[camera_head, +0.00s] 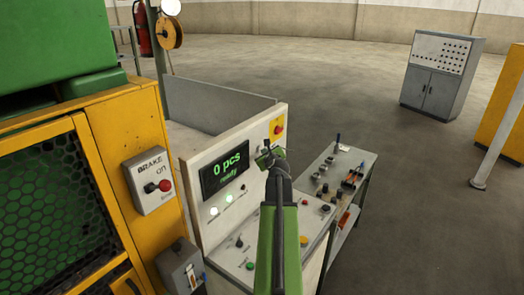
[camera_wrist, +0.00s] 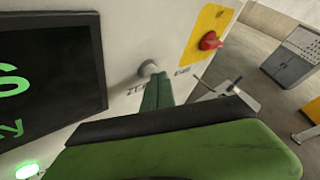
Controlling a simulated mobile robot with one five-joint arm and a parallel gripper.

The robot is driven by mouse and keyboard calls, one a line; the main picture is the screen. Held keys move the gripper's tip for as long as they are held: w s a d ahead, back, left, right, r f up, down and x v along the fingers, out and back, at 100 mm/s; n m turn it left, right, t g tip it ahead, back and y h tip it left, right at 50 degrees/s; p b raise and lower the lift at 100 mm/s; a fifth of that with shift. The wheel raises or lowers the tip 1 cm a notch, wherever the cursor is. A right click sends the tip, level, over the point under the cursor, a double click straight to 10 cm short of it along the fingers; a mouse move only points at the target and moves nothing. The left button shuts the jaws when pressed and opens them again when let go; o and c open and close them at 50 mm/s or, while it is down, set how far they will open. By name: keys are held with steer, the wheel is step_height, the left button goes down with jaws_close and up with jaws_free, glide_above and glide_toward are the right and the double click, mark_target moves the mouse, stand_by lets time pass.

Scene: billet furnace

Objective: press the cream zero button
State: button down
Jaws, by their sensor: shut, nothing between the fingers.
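The cream zero button (camera_wrist: 148,68) is a small round knob on the pale panel face, right of the dark display, in the wrist view. A partly covered label starting "ZE" is below it. My gripper (camera_wrist: 154,82) is shut and empty, its green fingertips right at the button's lower edge in the picture. I cannot tell whether they touch it. In the head view my gripper (camera_head: 268,155) is in front of the panel, between the display and the yellow plate, and I cannot make out the button there.
The display (camera_head: 225,170) reads "0 pcs ready". A red emergency knob (camera_head: 278,128) on a yellow plate is close by, up and right of my gripper. A sloped control desk (camera_head: 246,256) lies below. A bench with tools (camera_head: 352,160) stands to the right.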

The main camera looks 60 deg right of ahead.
steer(key=shift+s, duration=0.7)
steer(key=s, duration=0.5)
stand_by(0.7)
